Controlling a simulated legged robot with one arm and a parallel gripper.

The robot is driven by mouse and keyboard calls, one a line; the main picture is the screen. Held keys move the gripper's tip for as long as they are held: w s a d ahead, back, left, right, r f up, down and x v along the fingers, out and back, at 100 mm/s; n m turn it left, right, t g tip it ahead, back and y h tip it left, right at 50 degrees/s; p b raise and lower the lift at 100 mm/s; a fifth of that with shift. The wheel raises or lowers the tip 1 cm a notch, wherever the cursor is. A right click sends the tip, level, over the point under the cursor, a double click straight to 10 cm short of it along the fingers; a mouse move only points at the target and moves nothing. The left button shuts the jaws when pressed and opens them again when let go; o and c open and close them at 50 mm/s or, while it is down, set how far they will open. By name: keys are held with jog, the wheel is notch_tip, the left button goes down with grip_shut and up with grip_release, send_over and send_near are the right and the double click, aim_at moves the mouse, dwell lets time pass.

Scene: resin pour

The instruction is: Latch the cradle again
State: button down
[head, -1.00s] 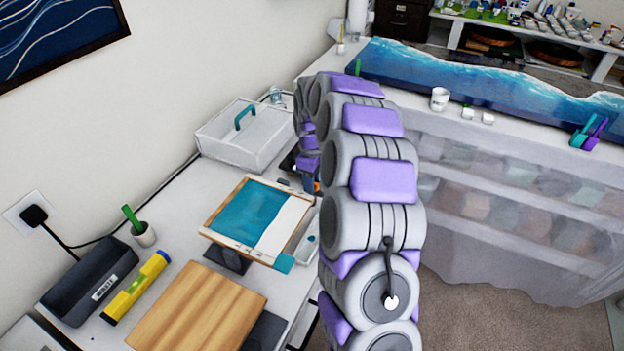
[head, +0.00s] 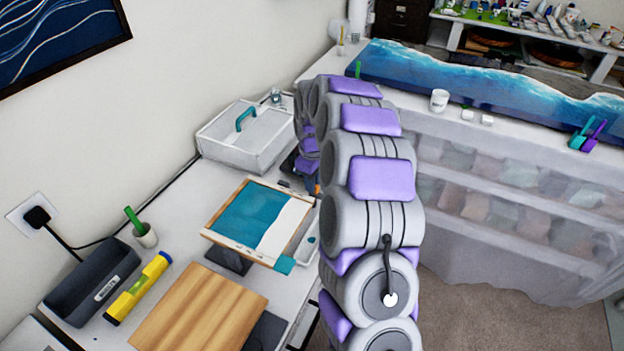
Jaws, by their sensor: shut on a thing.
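A wooden-framed panel (head: 254,222), teal with a white strip along its right side, stands raised and tilted on a dark support (head: 229,260); I take it to be the cradle. A small teal piece (head: 285,265) shows at its near right corner. My arm arches up and over, and its far end comes down beyond the panel's far right corner. My gripper (head: 312,182) is there, small and mostly hidden behind my arm links. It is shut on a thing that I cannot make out. No latch can be told apart, and any contact with the cradle is hidden.
A white box with a teal handle (head: 246,133) stands behind the panel. A wooden board (head: 198,310), a yellow level (head: 137,289), a black device (head: 92,282) and a cup (head: 145,236) lie to the near left. A wave-painted slab (head: 470,80) lies on the far bench.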

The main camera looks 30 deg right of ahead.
jog(key=m+p, duration=0.3)
jog(key=m, duration=0.1)
jog(key=shift+r, duration=0.15)
jog(key=m+p, duration=0.2)
jog(key=m, duration=0.2)
jog(key=shift+m, duration=0.4)
jog(key=m+p, duration=0.2)
jog(key=m, duration=0.1)
jog(key=shift+w+d+m, duration=0.1)
jog(key=shift+m, duration=0.2)
jog(key=shift+m+p, duration=0.8)
jog(key=shift+m, duration=1.2)
jog(key=c, duration=1.1)
grip_release()
